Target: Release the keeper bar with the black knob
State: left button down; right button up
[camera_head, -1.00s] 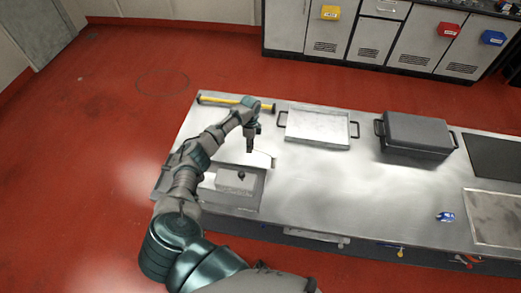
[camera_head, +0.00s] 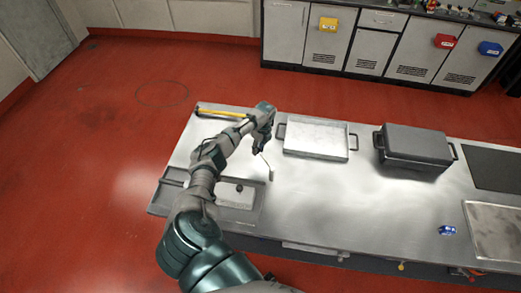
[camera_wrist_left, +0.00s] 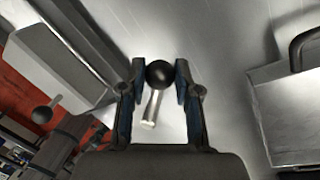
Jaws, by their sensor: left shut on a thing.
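My left gripper (camera_head: 258,150) is over the left part of the steel table. In the left wrist view the left gripper (camera_wrist_left: 160,82) is shut on a round black knob (camera_wrist_left: 160,73). A thin metal bar (camera_wrist_left: 151,106) with a pale cylindrical end runs from this knob. In the head view the bar (camera_head: 266,165) hangs from the fingers, to the right of the block. A pale block (camera_head: 228,198) with a small dark knob (camera_head: 239,188) sits in a shallow grey tray, partly hidden by my arm. The bar looks apart from the block.
The shallow tray (camera_head: 258,208) is at the table's left. A handled white tray (camera_head: 316,139) and a dark lidded box (camera_head: 414,145) stand to the right. A yellow-and-black bar (camera_head: 220,113) lies at the back left. A small blue object (camera_head: 447,230) lies at the right. The middle front is clear.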

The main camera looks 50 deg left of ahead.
pick_arm(q)
jog(key=shift+w+r, duration=0.2)
jog(key=shift+w, duration=0.1)
jog(key=c, duration=0.8)
grip_release()
jog(key=shift+w, duration=0.1)
jog(key=shift+w+f, duration=0.15)
jog(key=shift+f, duration=0.1)
jog(key=shift+a, duration=0.1)
jog(key=shift+s, duration=0.2)
jog(key=r, duration=0.4)
jog(key=w+r, duration=0.1)
jog(key=r, duration=0.2)
jog(key=w+r, duration=0.1)
jog(key=r, duration=0.3)
jog(key=shift+w+r, duration=0.25)
jog(key=shift+r, duration=0.1)
